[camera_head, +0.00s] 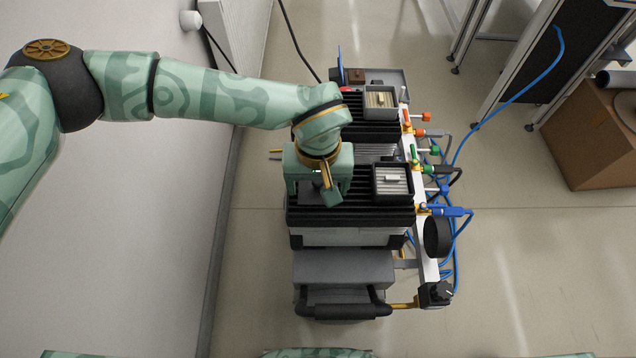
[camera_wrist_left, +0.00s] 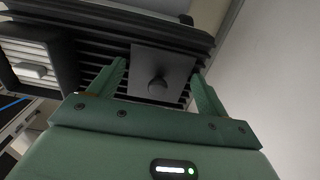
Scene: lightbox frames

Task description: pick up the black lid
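The black lid (camera_wrist_left: 140,61) is a dark square plate with a round knob (camera_wrist_left: 158,86) in the left wrist view. It lies flat on a black slatted surface (camera_wrist_left: 95,47). In the head view, the lid (camera_head: 310,194) shows as a dark patch partly hidden below my left gripper (camera_head: 322,192). My left gripper is open, and in the left wrist view its two green fingers (camera_wrist_left: 160,82) stand on either side of the knob, apart from it. Whether the fingers touch the plate, I cannot tell. My right gripper is not in view.
Two small boxes with ribbed tops and light handles, one farther back (camera_head: 381,99) and one nearer (camera_head: 392,181), sit on the black slats. Coloured valves and blue hoses (camera_head: 447,212) line the cart's right side. A wall panel (camera_head: 150,220) stands left; a cardboard box (camera_head: 590,140) stands right.

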